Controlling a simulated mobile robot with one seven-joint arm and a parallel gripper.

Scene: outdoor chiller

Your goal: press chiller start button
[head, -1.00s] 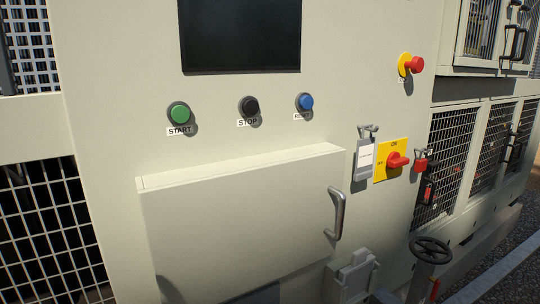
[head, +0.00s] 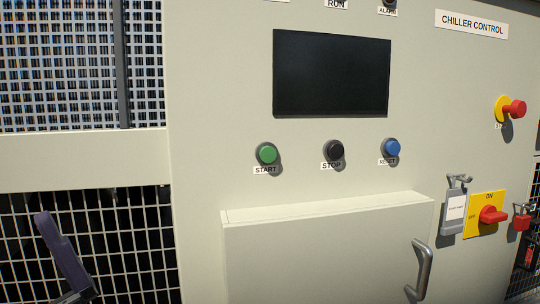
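The green START button (head: 267,154) sits on the cream chiller panel, below the black screen and left of the middle, with its label under it. The black STOP button (head: 334,151) and the blue RESET button (head: 391,148) are in the same row to its right. A dark part of what looks like my gripper (head: 64,256) shows at the lower left, in front of the mesh. It is well apart from the START button, to its left and lower in the picture. Its fingers cannot be made out, and nothing covers the button.
A cream box (head: 325,250) with a metal handle (head: 420,270) juts out below the buttons. At the right are a red emergency stop (head: 516,109) on a yellow base and a red rotary switch (head: 492,215) on a yellow plate. The panel around the START button is clear.

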